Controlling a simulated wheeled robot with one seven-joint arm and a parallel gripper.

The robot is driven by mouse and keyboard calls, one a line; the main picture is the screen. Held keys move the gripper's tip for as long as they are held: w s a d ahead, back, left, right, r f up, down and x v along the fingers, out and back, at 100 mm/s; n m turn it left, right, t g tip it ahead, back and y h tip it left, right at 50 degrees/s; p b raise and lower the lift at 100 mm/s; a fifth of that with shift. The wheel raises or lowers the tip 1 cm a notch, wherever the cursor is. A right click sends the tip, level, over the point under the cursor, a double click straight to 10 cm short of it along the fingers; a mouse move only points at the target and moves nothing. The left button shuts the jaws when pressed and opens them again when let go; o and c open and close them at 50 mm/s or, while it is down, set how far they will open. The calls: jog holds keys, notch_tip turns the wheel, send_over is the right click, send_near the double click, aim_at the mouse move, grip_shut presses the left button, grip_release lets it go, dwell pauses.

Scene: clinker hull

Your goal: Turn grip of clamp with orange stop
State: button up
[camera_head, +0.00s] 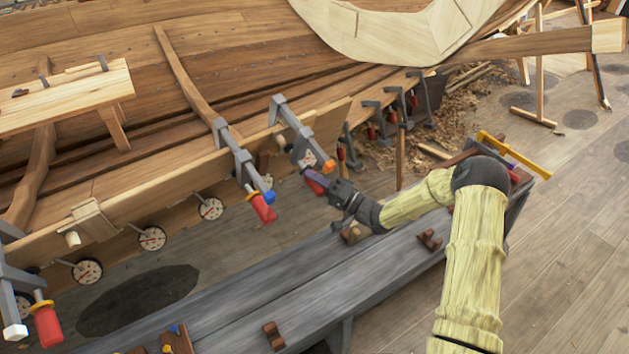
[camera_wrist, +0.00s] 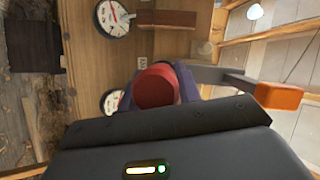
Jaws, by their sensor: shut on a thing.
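The clamp with the orange stop (camera_head: 329,166) hangs on the hull's plank edge, with a grey bar (camera_head: 292,118) and a red grip (camera_head: 314,184) at its lower end. My gripper (camera_head: 317,178) has its purple fingers around this red grip, shut on it, and partly hides it. In the wrist view the round end of the red grip (camera_wrist: 156,88) sits between the fingers (camera_wrist: 158,90). The orange stop (camera_wrist: 278,96) shows to its right, at the end of the grey bar.
To the left hang a clamp with a blue stop (camera_head: 269,196) and one with a white stop (camera_head: 15,332), both with red grips. Round dial gauges (camera_head: 152,238) line the hull. A grey bench (camera_head: 290,292) with wooden blocks lies below my arm. More clamps (camera_head: 395,103) hang behind.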

jog(key=shift+d+f, duration=0.15)
jog(key=shift+f, duration=0.1)
jog(key=o, duration=1)
jog(key=shift+c, duration=0.2)
jog(key=shift+o, duration=0.2)
jog(key=shift+s+r, duration=0.1)
jog(key=shift+r, duration=0.05)
jog(key=b+v, duration=0.1)
jog(key=v, duration=1.6)
jog(key=shift+b, duration=0.3)
jog(key=shift+s, duration=0.1)
